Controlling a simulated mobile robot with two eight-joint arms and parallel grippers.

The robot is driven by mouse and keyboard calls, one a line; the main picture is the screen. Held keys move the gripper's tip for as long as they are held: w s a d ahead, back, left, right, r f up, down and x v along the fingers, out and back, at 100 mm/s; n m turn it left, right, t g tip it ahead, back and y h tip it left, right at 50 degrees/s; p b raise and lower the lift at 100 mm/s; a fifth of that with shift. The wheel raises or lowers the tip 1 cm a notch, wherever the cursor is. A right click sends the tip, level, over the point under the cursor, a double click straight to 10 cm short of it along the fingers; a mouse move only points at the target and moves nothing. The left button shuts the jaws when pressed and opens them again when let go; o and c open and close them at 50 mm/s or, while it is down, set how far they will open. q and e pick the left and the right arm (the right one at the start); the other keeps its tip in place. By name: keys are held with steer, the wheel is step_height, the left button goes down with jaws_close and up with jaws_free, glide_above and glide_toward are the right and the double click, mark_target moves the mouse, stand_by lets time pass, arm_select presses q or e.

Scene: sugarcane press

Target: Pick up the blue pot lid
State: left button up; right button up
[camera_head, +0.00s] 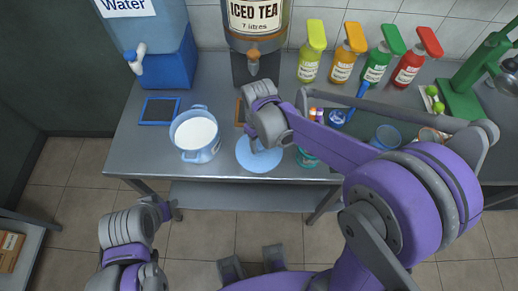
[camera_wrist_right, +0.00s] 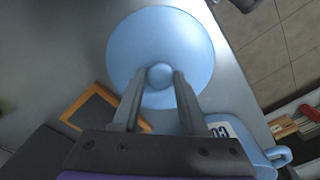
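The blue pot lid (camera_head: 262,163) lies flat on the metal table, near its front edge and right of the blue pot (camera_head: 207,155). In the right wrist view the round lid (camera_wrist_right: 185,40) has a small knob (camera_wrist_right: 160,75) at its centre. My right gripper (camera_head: 255,143) is over the lid. In the wrist view its two fingers (camera_wrist_right: 159,78) are apart, one on each side of the knob, with visible gaps. Whether the fingertips are down at knob height is unclear. My left gripper (camera_head: 171,209) is low in front of the table, away from the lid; its opening is unclear.
The pot holds something white. A dark blue-framed board (camera_head: 159,111) lies behind it; an orange-framed board (camera_wrist_right: 92,108) lies near the lid. An iced tea dispenser (camera_head: 254,40), a water dispenser (camera_head: 165,60) and several bottles (camera_head: 310,60) stand at the back.

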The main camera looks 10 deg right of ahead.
jaws_close()
